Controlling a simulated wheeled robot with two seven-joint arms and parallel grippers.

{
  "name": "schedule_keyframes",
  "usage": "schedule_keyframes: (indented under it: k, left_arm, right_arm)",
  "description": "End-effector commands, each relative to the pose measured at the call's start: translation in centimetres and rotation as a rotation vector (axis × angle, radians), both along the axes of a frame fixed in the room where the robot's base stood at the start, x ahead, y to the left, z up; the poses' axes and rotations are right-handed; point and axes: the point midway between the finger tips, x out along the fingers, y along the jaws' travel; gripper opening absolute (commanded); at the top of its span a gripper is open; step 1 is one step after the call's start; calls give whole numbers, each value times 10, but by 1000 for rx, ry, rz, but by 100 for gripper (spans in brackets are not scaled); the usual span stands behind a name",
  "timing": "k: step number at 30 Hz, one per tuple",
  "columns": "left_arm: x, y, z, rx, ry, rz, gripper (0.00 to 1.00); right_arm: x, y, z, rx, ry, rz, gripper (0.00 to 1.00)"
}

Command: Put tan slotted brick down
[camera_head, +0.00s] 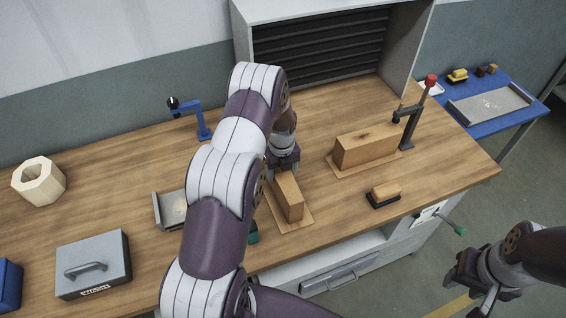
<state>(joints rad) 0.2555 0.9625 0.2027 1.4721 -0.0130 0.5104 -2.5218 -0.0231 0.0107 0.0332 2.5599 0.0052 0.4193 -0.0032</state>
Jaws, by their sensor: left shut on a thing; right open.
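A tan brick (289,198) is low over, or resting on, a thin tan board (297,222) near the middle of the workbench. I cannot tell whether it touches the board, and no slot shows clearly on it. My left gripper (281,172) is shut on the far end of this brick; its fingers are partly hidden by my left arm. My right gripper (472,292) is open and empty at the lower right, off the bench's front edge.
A larger tan block (366,149) stands on another board beside a red-knobbed clamp (410,118). A brush (383,194) lies in front of it. A metal tray (167,209), grey case (93,264), hexagonal block (39,181) and blue clamp (190,117) are left.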

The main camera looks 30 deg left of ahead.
Motion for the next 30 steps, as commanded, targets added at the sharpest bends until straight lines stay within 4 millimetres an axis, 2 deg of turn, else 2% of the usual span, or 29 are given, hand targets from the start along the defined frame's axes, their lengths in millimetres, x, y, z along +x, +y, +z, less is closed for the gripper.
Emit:
schedule_keyframes:
  k: [8, 9, 11, 22, 26, 30]
  left_arm:
    - [2, 0, -2, 1, -3, 0, 0]
    - [0, 0, -3, 0, 0, 0, 74]
    - [0, 0, -3, 0, 0, 0, 90]
    - [1, 0, 4, 1, -2, 0, 90]
    - [2, 0, 28, 2, -7, 0, 90]
    - [2, 0, 64, 2, -6, 0, 90]
  right_arm:
    - [0, 0, -4, 0, 0, 0, 43]
    - [0, 0, -3, 0, 0, 0, 43]
    - [0, 0, -3, 0, 0, 0, 43]
    - [0, 0, -4, 0, 0, 0, 43]
    - [0, 0, -17, 0, 0, 0, 43]
    - [0, 0, -31, 0, 0, 0, 43]
